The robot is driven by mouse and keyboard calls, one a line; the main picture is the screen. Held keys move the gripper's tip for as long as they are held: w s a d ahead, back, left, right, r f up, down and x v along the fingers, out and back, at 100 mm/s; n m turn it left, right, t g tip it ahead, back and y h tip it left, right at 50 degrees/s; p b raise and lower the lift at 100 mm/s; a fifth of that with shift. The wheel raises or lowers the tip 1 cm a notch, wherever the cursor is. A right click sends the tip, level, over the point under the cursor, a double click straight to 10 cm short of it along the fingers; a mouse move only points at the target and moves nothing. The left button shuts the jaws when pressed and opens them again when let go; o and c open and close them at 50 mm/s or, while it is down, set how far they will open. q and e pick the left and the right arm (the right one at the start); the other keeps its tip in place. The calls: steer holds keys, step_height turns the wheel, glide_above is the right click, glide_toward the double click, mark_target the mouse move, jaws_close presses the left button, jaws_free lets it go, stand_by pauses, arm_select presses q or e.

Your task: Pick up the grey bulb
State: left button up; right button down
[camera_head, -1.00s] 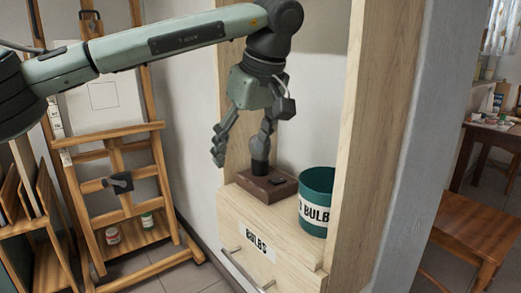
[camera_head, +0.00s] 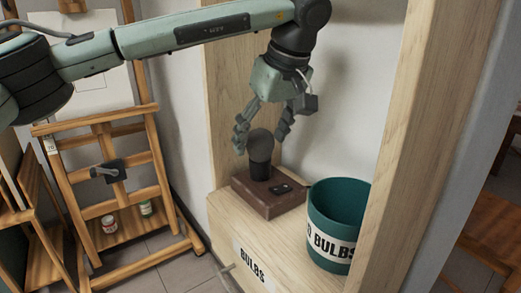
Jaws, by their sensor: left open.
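The grey bulb (camera_head: 260,143) stands upright in a black socket on a dark brown base (camera_head: 268,205), which sits on a wooden ledge. My left gripper (camera_head: 262,139) is open above the bulb, its fingers pointing down. One finger shows left of the bulb and the other right of it. I cannot tell whether either finger touches it. My right gripper is not in view.
A teal bin (camera_head: 338,208) labelled for bulbs stands right of the base. Wooden side panels (camera_head: 415,150) flank the ledge. A drawer front labelled BULBS (camera_head: 252,265) is below. A wooden easel (camera_head: 110,180) stands at the left.

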mark_target(256, 151)
arm_select(q)
steer(key=x, duration=0.5)
steer(key=shift+w+r, duration=0.1)
steer(key=shift+w, duration=0.15)
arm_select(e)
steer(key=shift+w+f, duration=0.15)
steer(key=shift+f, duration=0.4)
arm_select(q)
steer(key=c, duration=1.3)
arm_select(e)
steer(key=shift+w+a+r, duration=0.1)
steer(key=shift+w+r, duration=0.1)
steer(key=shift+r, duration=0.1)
arm_select(q)
steer(key=shift+r, duration=0.1)
